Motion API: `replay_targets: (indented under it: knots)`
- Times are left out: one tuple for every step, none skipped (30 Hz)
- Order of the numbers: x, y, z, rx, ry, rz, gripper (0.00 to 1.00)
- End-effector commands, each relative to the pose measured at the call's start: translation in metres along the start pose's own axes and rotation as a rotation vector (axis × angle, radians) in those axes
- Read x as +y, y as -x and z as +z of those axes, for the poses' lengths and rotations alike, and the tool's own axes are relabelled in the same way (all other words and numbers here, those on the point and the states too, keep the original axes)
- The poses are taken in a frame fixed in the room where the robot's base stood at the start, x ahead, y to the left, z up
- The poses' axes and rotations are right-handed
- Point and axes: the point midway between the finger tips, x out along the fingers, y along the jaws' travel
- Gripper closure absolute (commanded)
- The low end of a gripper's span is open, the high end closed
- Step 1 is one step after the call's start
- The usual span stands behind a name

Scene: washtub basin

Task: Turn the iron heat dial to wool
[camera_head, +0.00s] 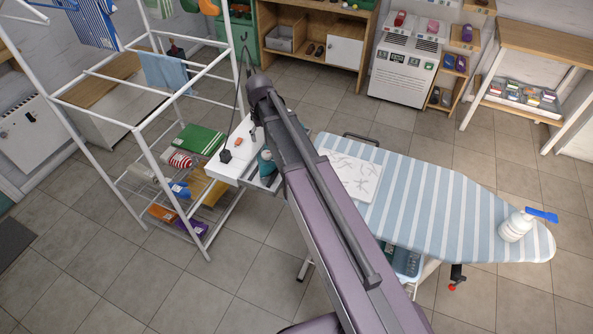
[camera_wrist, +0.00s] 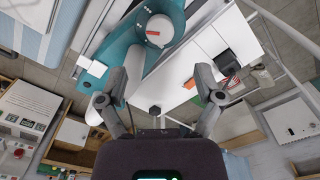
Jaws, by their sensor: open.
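In the wrist view, the teal iron (camera_wrist: 128,52) lies beyond my gripper. Its round white heat dial (camera_wrist: 159,30) faces the camera near the top of the picture, with a small orange mark on it. The lettering around the dial is too small to read. My gripper (camera_wrist: 160,92) is open and empty, its two fingers wide apart and clear of the dial. In the head view, my arm covers most of the iron, and only a teal part (camera_head: 266,165) shows beside the arm.
The striped ironing board (camera_head: 440,205) holds a white patterned sheet (camera_head: 352,176) and a white spray bottle (camera_head: 515,226) at its right end. A white drying rack (camera_head: 138,130) stands left of my arm.

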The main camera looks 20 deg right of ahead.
Motion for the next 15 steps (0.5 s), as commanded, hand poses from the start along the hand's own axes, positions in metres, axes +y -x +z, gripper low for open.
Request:
replay_targets:
  knots:
    - [0.000, 0.009, 0.000, 0.000, 0.000, 0.000, 0.15]
    - [0.000, 0.011, 0.000, 0.000, 0.000, 0.000, 0.15]
    - [0.000, 0.015, 0.000, 0.000, 0.000, 0.000, 0.15]
    - [0.000, 0.017, 0.000, 0.000, 0.000, 0.000, 0.15]
    - [0.000, 0.019, 0.000, 0.000, 0.000, 0.000, 0.15]
    - [0.000, 0.023, 0.000, 0.000, 0.000, 0.000, 0.15]
    - [0.000, 0.025, 0.000, 0.000, 0.000, 0.000, 0.15]
    - [0.000, 0.028, 0.000, 0.000, 0.000, 0.000, 0.15]
    - [0.000, 0.031, 0.000, 0.000, 0.000, 0.000, 0.15]
    - [0.000, 0.034, 0.000, 0.000, 0.000, 0.000, 0.15]
    - [0.000, 0.036, 0.000, 0.000, 0.000, 0.000, 0.15]
    - [0.000, 0.039, 0.000, 0.000, 0.000, 0.000, 0.15]
    - [0.000, 0.041, 0.000, 0.000, 0.000, 0.000, 0.15]
    - [0.000, 0.043, 0.000, 0.000, 0.000, 0.000, 0.15]
    - [0.000, 0.046, 0.000, 0.000, 0.000, 0.000, 0.15]
